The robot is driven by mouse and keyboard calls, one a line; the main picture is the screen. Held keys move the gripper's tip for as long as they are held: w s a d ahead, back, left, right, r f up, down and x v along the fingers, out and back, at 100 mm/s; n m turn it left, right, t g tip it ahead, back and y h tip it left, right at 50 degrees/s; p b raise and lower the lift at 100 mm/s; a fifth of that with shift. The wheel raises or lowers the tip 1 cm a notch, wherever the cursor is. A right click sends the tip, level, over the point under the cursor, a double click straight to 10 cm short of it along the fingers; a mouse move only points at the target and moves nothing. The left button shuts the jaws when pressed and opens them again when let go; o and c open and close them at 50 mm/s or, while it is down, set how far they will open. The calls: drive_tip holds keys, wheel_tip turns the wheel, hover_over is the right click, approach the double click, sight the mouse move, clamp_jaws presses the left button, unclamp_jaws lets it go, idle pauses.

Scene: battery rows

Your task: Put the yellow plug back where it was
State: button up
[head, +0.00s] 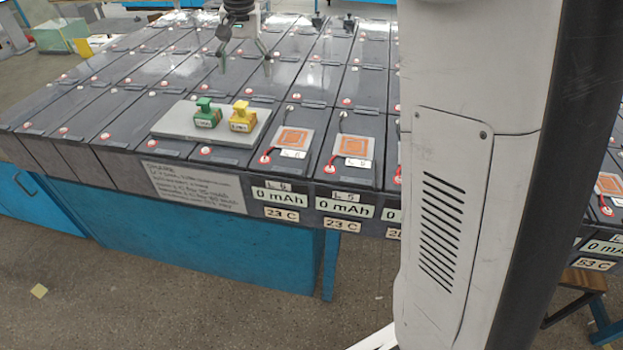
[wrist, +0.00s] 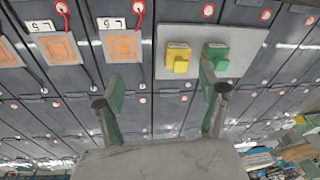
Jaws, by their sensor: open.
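The yellow plug (head: 242,116) stands upright on a light grey plate (head: 180,125) on the battery tops, just right of a green plug (head: 207,112). In the wrist view the yellow plug (wrist: 179,58) is left of the green plug (wrist: 215,56), on the same plate. My gripper (head: 244,66) is open and empty above the battery rows, behind the plate in the head view. In the wrist view my gripper's fingers (wrist: 160,92) are spread, with the yellow plug beyond the gap between them. The right finger slightly overlaps the green plug in that picture.
Orange square pads (head: 293,139) with red leads lie on the batteries labelled L6 and L5 (head: 354,147), right of the plate. A written notice (head: 194,187) hangs on the front edge. Dark battery tops with small terminals fill the surroundings. My column blocks part of the right side.

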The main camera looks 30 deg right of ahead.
drive_tip(key=s+n+t, duration=0.3)
drive_tip(key=s+n, duration=0.1)
drive_tip(key=s, duration=2.2)
drive_tip(key=s+f+n+t, duration=0.1)
drive_tip(key=s+f+t, duration=0.1)
drive_tip(key=s+f, duration=0.5)
drive_tip(key=shift+s, duration=1.2)
drive_tip(key=shift+f, duration=0.2)
